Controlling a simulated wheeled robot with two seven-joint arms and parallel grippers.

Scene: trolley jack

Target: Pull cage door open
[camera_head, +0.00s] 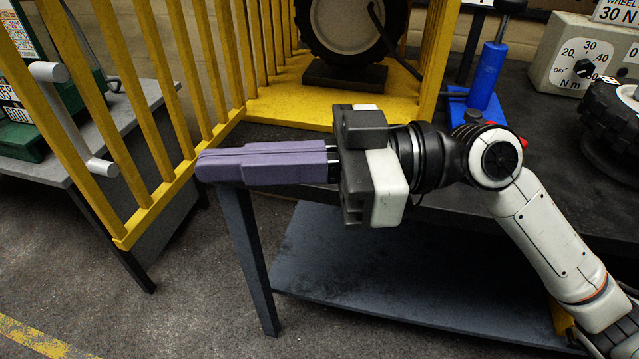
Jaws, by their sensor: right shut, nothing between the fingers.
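The yellow barred cage door (180,180) stands swung out from the cage, at an angle toward me on the left. Its light grey bar handle (75,120) is on the outer left part of the door, clear of my gripper. The yellow cage (290,105) is open at the front, with a wheel (345,22) inside. My right gripper (212,166) reaches in from the right, its purple fingers shut and empty. Its tips are at the inner side of the door's bottom rail in the picture; I cannot tell if they touch. My left gripper is not in view.
The cage stands on a dark workbench (445,205) with a lower shelf (400,285). A blue jack-like tool (488,75), a torque dial box (585,60) and another wheel (615,115) are at the right. Another table (140,95) stands behind the door. The floor at front left is clear.

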